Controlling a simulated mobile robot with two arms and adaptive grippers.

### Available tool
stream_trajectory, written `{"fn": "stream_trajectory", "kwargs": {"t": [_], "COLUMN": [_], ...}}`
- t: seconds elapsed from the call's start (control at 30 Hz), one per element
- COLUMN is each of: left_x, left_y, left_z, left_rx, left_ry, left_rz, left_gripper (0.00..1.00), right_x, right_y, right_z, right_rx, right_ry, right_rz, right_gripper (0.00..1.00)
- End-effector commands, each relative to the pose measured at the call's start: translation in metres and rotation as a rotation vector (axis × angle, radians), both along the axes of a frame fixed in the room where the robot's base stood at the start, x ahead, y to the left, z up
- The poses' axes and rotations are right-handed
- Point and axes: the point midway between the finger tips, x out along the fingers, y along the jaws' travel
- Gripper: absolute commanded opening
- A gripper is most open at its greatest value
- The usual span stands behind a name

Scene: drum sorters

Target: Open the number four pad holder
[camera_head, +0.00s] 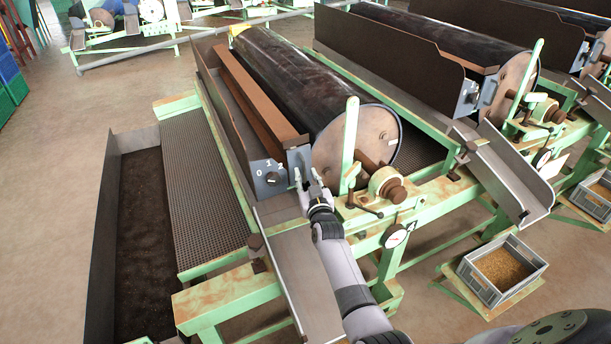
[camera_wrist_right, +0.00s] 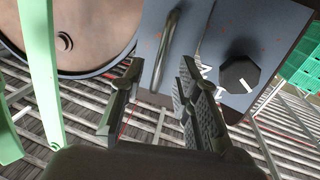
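The end plate (camera_head: 269,178) of the nearest drum sorter is blue-grey, with white digits that look like 0, 1 and part of another around a dark knob. No number four is readable. In the right wrist view the same plate (camera_wrist_right: 206,45) carries a dark faceted knob (camera_wrist_right: 240,76) and an upright metal bar handle (camera_wrist_right: 166,48). My right gripper (camera_head: 312,184) is at the plate's right edge in the head view. Its fingers (camera_wrist_right: 158,82) are apart, with the handle between them in the picture; contact is not visible. My left gripper is out of view.
The black drum (camera_head: 318,85) and its round end disc (camera_head: 352,147) are close right of the gripper. A green lever (camera_head: 350,135) and brass-coloured bearing (camera_head: 388,184) stand beside it. A sloping metal chute (camera_head: 300,262) lies below. Another drum sorter (camera_head: 455,45) stands to the right.

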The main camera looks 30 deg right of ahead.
Motion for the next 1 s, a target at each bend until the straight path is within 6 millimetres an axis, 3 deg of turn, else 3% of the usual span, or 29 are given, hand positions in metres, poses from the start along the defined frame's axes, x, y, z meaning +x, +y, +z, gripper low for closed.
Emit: {"fn": "stream_trajectory", "kwargs": {"t": [0.2, 0.53, 1.0], "left_x": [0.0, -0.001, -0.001], "left_y": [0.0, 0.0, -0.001], "left_z": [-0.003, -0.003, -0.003], "left_rx": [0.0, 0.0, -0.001], "left_ry": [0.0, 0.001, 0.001], "left_rz": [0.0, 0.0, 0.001], "left_gripper": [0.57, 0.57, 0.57], "right_x": [0.014, 0.016, 0.016], "right_y": [-0.004, -0.004, -0.004], "right_z": [0.0, 0.0, 0.0], "right_rx": [0.0, 0.0, 0.0], "right_ry": [0.0, 0.0, 0.001], "right_rz": [0.0, 0.0, 0.0], "right_gripper": [0.3, 0.29, 0.0]}}
